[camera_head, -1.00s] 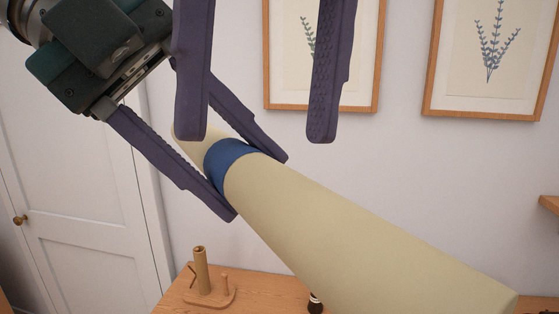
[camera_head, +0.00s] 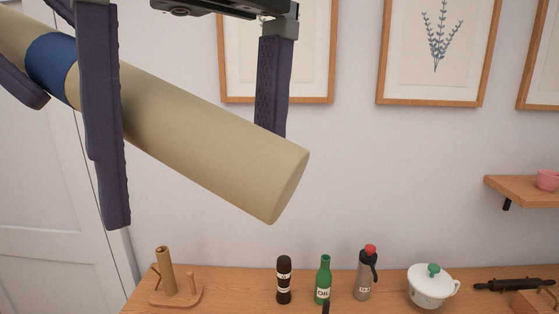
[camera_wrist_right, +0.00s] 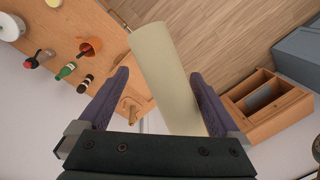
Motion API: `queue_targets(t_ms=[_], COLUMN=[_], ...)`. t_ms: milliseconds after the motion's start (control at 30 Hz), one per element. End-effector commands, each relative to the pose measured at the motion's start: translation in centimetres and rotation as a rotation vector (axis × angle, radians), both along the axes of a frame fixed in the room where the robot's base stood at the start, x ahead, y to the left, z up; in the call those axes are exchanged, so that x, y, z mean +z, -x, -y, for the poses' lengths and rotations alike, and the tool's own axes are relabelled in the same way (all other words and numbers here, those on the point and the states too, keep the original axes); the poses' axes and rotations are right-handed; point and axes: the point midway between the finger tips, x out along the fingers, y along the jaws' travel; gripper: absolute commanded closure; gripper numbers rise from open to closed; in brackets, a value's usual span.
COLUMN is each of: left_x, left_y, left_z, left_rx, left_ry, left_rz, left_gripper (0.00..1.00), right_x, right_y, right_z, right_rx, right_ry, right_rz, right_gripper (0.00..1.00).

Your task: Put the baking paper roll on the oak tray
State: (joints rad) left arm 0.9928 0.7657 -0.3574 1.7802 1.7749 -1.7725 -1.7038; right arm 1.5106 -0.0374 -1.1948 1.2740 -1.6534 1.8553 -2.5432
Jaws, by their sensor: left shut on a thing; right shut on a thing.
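The baking paper roll (camera_head: 200,150) is a long cream cylinder with a blue band, held slanting in the air, its right end lower. My left gripper (camera_head: 25,88) is at the left edge of the head view, shut on the roll near the blue band; only a finger shows. My right gripper (camera_head: 190,165) is shut on the roll further along, one finger in front and one behind. In the right wrist view the roll (camera_wrist_right: 163,70) runs between the fingers of this gripper (camera_wrist_right: 155,90). I cannot make out the oak tray for certain.
Below, a wooden counter holds a wooden holder (camera_head: 175,285), dark bottle (camera_head: 284,280), green oil bottle (camera_head: 323,278), grey flask (camera_head: 365,275) and lidded white pot (camera_head: 430,287). A shelf (camera_head: 520,190) is at right. The right wrist view shows a compartmented wooden box (camera_wrist_right: 265,105).

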Motion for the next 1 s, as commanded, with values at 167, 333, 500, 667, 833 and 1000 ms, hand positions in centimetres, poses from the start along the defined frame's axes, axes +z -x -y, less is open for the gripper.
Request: queue_targets(t_ms=[167,333,500,667,833,1000], left_x=[0.2,0.2,-0.4,-2.0,-3.5,-4.1], left_y=[0.2,0.2,0.2,0.1,-0.1,-0.2], left_z=[-0.3,-0.3,0.2,1.9,3.4,4.0], left_rx=[-0.006,-0.008,-0.011,-0.013,-0.009,-0.005], left_ry=[-0.003,-0.003,-0.004,-0.005,-0.002,-0.002], left_rz=[-0.004,-0.004,-0.007,-0.009,-0.007,-0.004], left_gripper=[1.0,1.0,1.0,1.0,1.0,1.0], right_x=[-0.1,-0.1,0.0,0.0,0.0,0.0], right_y=[-0.2,-0.2,-0.2,-0.2,-0.1,-0.1], right_z=[0.3,0.2,0.2,0.1,0.0,0.0], right_rx=[-0.009,-0.009,-0.009,-0.007,-0.004,-0.002], right_ry=[0.007,0.006,0.005,0.001,-0.002,-0.003], right_rz=[0.003,0.004,0.004,0.005,0.003,0.001], right_gripper=[0.19,0.19,0.19,0.19,0.19,0.19])
